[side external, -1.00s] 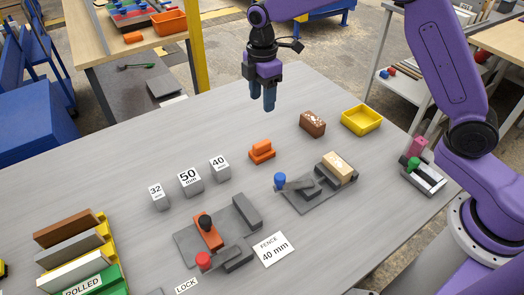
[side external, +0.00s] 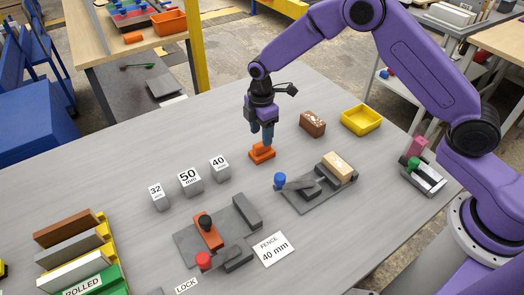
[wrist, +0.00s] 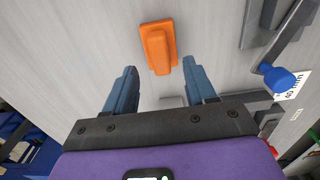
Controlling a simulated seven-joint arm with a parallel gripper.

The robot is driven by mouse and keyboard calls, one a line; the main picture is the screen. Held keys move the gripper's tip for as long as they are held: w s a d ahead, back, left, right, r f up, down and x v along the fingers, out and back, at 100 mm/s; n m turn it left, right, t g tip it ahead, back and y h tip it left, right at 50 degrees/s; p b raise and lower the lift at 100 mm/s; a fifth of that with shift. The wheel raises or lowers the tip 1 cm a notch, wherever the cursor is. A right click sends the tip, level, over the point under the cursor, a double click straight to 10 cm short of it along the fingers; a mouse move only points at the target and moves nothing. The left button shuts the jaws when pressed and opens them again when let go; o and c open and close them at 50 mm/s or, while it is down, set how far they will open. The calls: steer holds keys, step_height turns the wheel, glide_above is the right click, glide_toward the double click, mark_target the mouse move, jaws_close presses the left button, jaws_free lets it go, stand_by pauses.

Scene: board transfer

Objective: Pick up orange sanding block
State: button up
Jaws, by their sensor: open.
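The orange sanding block (side external: 262,153) lies on the grey table, with a raised grip along its top. In the wrist view the orange sanding block (wrist: 158,46) shows ahead of the fingertips, roughly centred between them. My gripper (side external: 262,143) is open, pointing down just above the block, its fingers partly covering the block's top in the side view. In the wrist view my gripper's (wrist: 160,72) two blue fingers stand apart with nothing between them. I cannot tell from the side view whether the fingertips touch the block.
A brown block (side external: 312,124) and a yellow tray (side external: 362,121) are to the right. Gauge blocks marked 32 (side external: 159,197), 50 (side external: 190,181) and 40 (side external: 220,168) stand to the left. A clamp fixture with a blue knob (side external: 280,179) and one with a red knob (side external: 204,260) are in front.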

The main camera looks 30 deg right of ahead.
mark_target(262, 150)
step_height(262, 150, down, 5)
steer(key=shift+d+f, duration=0.1)
stand_by(0.3)
jaws_close()
